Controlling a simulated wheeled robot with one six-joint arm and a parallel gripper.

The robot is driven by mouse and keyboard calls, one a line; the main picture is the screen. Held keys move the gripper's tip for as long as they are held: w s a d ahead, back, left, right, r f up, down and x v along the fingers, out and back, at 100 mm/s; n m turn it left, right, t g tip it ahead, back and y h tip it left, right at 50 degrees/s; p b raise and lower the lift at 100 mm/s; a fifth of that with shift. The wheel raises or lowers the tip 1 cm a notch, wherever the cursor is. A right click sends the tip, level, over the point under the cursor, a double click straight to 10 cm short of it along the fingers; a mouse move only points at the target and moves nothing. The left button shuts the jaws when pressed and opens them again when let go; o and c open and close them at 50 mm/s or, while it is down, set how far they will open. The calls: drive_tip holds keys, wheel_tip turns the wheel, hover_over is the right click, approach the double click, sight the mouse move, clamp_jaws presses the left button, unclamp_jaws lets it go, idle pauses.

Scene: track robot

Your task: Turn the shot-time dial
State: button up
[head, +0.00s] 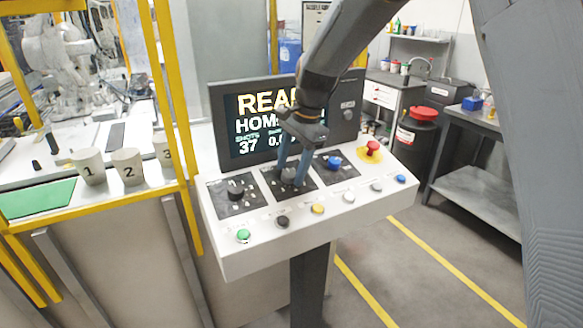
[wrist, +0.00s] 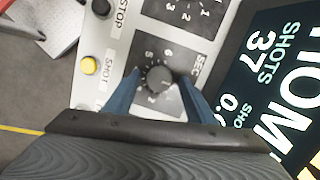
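The dial marked SEC (wrist: 160,80) is a dark round knob on a black plate with numbers around it. In the head view it is the middle knob (head: 289,176) on the sloped white control panel (head: 240,262). My gripper (wrist: 159,74) has its two blue fingers on either side of the knob, with dark plate showing between each finger and the knob. In the head view my gripper (head: 290,174) points down at the middle plate, and its fingers partly hide the knob. Whether the fingertips reach down beside the knob or end just above it, I cannot tell.
A black knob (head: 235,188) is to the left and a blue knob (head: 333,162) to the right. A red emergency button (head: 372,148), green button (head: 243,235) and yellow button (head: 318,208) share the panel. The screen (head: 255,125) stands close behind my gripper.

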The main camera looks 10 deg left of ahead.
drive_tip(key=b+v, duration=0.2)
drive_tip(key=v, duration=0.5)
drive_tip(key=shift+r, duration=0.4)
drive_tip(key=shift+d, duration=0.1)
